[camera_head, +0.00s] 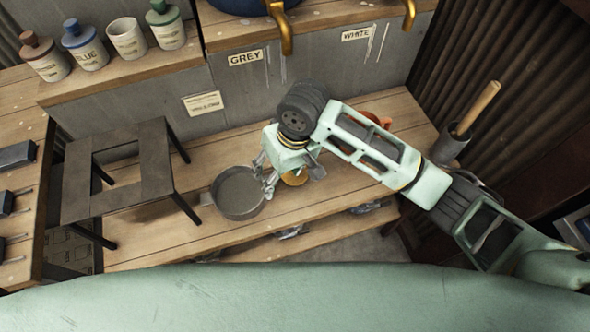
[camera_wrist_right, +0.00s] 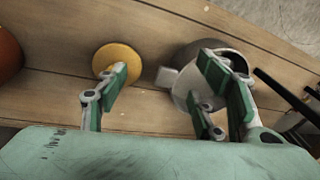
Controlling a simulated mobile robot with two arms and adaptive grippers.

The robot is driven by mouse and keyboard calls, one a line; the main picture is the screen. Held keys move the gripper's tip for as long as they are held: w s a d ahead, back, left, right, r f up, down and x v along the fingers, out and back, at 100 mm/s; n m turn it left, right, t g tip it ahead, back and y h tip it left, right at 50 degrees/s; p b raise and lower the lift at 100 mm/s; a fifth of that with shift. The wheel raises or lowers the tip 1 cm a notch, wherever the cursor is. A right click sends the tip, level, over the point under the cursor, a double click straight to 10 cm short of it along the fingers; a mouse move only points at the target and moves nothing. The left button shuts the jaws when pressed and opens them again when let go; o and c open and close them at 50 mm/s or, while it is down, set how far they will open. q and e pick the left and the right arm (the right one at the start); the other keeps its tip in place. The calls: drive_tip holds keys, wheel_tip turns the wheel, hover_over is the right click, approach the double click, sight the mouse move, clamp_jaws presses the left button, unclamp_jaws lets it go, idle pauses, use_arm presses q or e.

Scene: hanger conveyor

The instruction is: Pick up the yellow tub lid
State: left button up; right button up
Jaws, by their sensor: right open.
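The yellow tub lid (camera_head: 294,178) is a small round disc on the wooden bench, partly hidden by my right gripper (camera_head: 288,180) in the head view. In the right wrist view, the whole round shape of the lid (camera_wrist_right: 117,58) shows except where the left finger covers its lower right part. My right gripper (camera_wrist_right: 165,92) is open and empty. Its left finger overlaps the lid, and its right fingers overlap a grey round pot. I cannot tell whether any finger touches the lid. My left gripper is not in view.
The grey pot (camera_head: 238,194) stands close left of my right gripper. A dark metal stand (camera_head: 155,165) is further left. An orange object (camera_head: 374,119) lies behind my right arm. A holder with a wooden handle (camera_head: 450,146) stands at right. Labelled bottles (camera_head: 85,45) line the shelf.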

drive_tip(key=w+d, duration=0.1)
drive_tip(key=w+d+r+h, duration=0.1)
drive_tip(key=w+d+r+m+h, duration=0.1)
drive_tip(key=w, duration=0.1)
drive_tip(key=shift+d, duration=0.3)
drive_tip(key=shift+w+d+f, duration=0.1)
drive_tip(key=shift+f, duration=0.15)
drive_tip(key=f, duration=0.7)
drive_tip(key=shift+w+a+f, duration=0.15)
drive_tip(key=shift+w+a, duration=0.05)
drive_tip(key=shift+w, duration=0.2)
drive_tip(key=c, duration=0.7)
drive_tip(key=shift+o, duration=0.2)
